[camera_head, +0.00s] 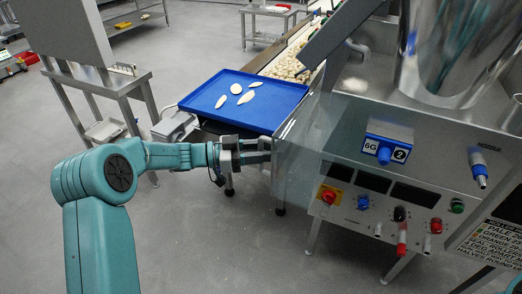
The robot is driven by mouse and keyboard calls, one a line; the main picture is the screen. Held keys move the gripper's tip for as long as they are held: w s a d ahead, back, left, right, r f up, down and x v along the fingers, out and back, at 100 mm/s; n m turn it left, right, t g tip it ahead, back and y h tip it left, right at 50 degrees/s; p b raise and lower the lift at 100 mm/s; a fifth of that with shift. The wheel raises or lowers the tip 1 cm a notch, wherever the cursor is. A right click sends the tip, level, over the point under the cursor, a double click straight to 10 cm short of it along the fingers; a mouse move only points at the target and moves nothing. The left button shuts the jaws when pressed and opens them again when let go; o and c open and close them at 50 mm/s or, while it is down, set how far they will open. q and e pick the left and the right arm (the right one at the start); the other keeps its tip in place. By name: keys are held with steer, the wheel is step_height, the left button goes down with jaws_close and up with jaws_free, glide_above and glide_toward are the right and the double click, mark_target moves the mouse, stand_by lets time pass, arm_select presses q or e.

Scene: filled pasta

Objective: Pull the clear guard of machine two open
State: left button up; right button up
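Machine two (440,185) is the steel machine on the right, with a "2" on its blue label block (388,143). Its clear guard (297,150) is a see-through panel at the machine's left side. My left gripper (268,151) reaches in from the left, its fingertips pointing right at the guard's left edge. The fingers lie close to this edge; I cannot tell whether they touch it or hold a handle there. No handle shows clearly.
A blue tray (283,118) with several pale pasta pieces lies just behind my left gripper. A conveyor with many pieces (292,62) runs behind it. Red, black and green controls (400,214) line the machine's front. A steel table (112,82) stands at left. The floor in front is clear.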

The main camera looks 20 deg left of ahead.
arm_select(q)
steer(key=v, duration=1.6)
steer(key=shift+s+a, duration=0.1)
